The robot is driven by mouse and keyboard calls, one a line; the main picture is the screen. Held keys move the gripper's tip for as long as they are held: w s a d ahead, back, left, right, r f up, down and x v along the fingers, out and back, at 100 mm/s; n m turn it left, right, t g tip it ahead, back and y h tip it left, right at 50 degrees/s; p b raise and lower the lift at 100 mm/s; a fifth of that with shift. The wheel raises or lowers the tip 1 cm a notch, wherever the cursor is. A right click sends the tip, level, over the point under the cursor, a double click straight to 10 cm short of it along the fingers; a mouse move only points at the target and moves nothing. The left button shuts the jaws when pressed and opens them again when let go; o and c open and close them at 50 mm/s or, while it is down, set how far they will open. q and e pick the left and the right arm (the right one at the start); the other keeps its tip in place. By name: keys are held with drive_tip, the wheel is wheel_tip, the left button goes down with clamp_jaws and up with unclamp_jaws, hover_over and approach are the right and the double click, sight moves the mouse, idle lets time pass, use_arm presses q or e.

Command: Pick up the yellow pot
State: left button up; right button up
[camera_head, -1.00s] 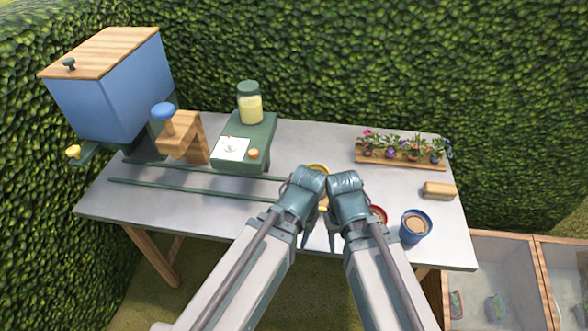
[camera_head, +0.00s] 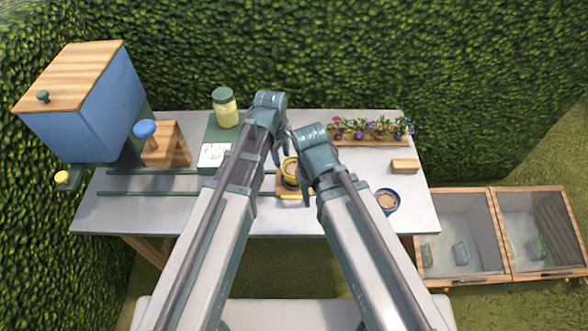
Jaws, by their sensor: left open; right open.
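The yellow pot (camera_head: 288,172), with brown contents, stands on a small wooden board (camera_head: 284,190) near the middle of the table. It is partly hidden by my grippers. My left gripper (camera_head: 281,156) is open, at the pot's upper left. My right gripper (camera_head: 305,185) is open, close along the pot's right side. Neither gripper visibly holds the pot; whether a finger touches it cannot be told.
A blue pot (camera_head: 387,208) stands at the table's right front. A flower rack (camera_head: 366,140) and a wooden block (camera_head: 404,166) are behind it. Left are green rails (camera_head: 140,193), a wooden stand with blue knob (camera_head: 168,150), a jar (camera_head: 224,108) and a blue bin (camera_head: 92,115).

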sight(287, 176)
use_arm(q)
drive_tip(key=f+b, duration=0.7)
drive_tip(key=shift+w+d+f+b, duration=0.3)
drive_tip(key=shift+w+b, duration=0.05)
drive_tip(key=shift+w, duration=0.05)
drive_tip(key=shift+f+b, duration=0.5)
use_arm(e)
wheel_tip(287, 176, down, 9)
drive_tip(key=shift+r, duration=0.15)
use_arm(q)
drive_tip(key=shift+d+f, duration=0.1)
drive_tip(key=f+b, duration=0.5)
drive_tip(key=shift+w+d, duration=0.3)
drive_tip(key=shift+w, duration=0.1)
use_arm(e)
wheel_tip(287, 176, down, 5)
drive_tip(key=shift+f, duration=0.1)
use_arm(q)
drive_tip(key=shift+r, duration=0.1)
clamp_jaws()
